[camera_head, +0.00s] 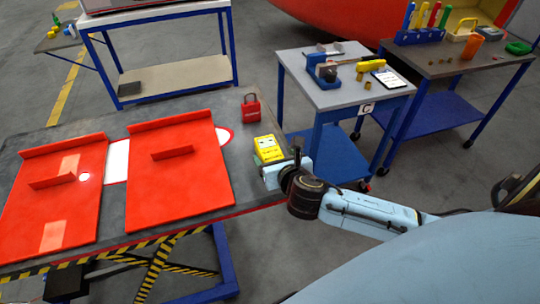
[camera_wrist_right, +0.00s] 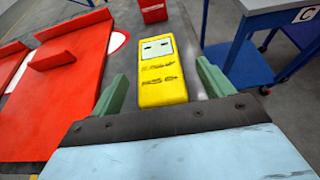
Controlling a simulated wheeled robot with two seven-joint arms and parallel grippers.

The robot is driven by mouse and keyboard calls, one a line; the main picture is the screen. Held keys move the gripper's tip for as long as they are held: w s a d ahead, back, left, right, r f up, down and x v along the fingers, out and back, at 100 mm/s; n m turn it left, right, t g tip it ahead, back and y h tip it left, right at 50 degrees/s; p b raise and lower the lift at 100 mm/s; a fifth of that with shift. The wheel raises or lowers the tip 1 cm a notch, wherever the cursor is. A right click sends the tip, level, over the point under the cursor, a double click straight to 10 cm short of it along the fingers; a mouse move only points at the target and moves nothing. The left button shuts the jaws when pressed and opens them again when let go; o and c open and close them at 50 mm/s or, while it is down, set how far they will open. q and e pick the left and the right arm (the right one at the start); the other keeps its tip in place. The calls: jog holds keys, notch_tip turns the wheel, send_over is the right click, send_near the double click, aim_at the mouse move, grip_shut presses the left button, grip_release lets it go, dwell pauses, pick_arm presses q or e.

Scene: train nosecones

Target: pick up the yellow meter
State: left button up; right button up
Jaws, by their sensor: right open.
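The yellow meter (camera_head: 268,148) lies on the dark table near its right edge. In the right wrist view the yellow meter (camera_wrist_right: 163,75) sits between and just ahead of the fingers, its grey display end pointing away. My right gripper (camera_head: 276,160) reaches in from the right beside the meter. In the right wrist view its two green fingers (camera_wrist_right: 162,92) are spread apart, one on each side of the meter's near end. I cannot tell whether either finger touches it. My left gripper is not in the views.
Red panels (camera_head: 180,175) cover much of the dark table (camera_head: 243,180) left of the meter. A red padlock (camera_head: 251,108) stands behind the meter. A small grey table (camera_head: 345,95) marked C stands at the right, across a gap, with tools on it.

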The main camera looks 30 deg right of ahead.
aim_at(271, 151)
jog(key=x, duration=0.4)
jog(key=shift+w, duration=0.1)
jog(key=shift+c, duration=0.3)
jog(key=c, duration=1.2)
jog(key=shift+c, duration=0.3)
jog(key=shift+r, duration=0.1)
